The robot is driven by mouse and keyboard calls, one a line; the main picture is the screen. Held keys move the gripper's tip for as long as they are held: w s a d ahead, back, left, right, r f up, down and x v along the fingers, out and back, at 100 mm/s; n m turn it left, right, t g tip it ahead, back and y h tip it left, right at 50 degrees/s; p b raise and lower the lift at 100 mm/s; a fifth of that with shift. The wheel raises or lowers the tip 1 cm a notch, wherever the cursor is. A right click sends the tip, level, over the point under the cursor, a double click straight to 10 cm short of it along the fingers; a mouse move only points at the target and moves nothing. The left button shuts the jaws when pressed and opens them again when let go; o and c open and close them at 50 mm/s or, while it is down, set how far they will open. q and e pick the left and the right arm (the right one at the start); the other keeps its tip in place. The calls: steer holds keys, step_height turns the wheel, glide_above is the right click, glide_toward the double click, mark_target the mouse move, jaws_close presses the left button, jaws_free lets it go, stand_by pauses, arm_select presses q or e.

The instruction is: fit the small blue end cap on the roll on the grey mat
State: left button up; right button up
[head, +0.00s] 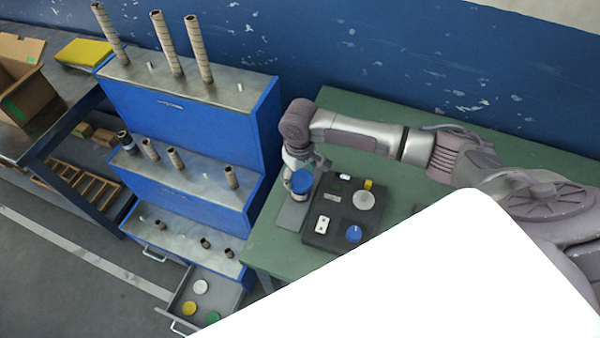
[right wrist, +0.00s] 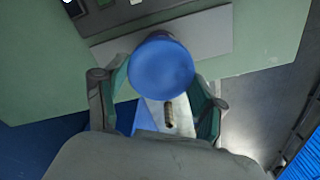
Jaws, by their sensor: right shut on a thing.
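My right gripper (head: 301,178) is shut on a round blue end cap (head: 302,182) above the grey mat (head: 291,214). In the right wrist view, the blue cap (right wrist: 162,68) sits between the two fingers of the right gripper (right wrist: 158,92), its broad round face toward the camera. The grey mat (right wrist: 215,32) shows behind it. The roll on the mat is not clearly visible; the cap and gripper cover that spot, so I cannot tell whether they touch. Another blue disc (head: 354,233) lies on the dark tray. My left gripper is out of view.
The dark tray (head: 322,232) right of the mat also holds a white disc (head: 364,201) and a small yellow piece (head: 368,184). Left stands a stepped blue cabinet (head: 190,115) with upright rolls and an open drawer (head: 222,296) of discs. A white shape hides the lower right.

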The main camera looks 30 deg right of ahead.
steer(key=shift+f, duration=0.15)
stand_by(0.5)
steer(key=shift+f, duration=0.25)
steer(key=shift+p, duration=0.35)
stand_by(0.4)
steer(key=shift+f+p, duration=0.35)
steer(key=shift+f, duration=0.15)
stand_by(0.4)
stand_by(0.4)
steer(key=shift+f+p, duration=0.1)
steer(key=shift+p, duration=0.25)
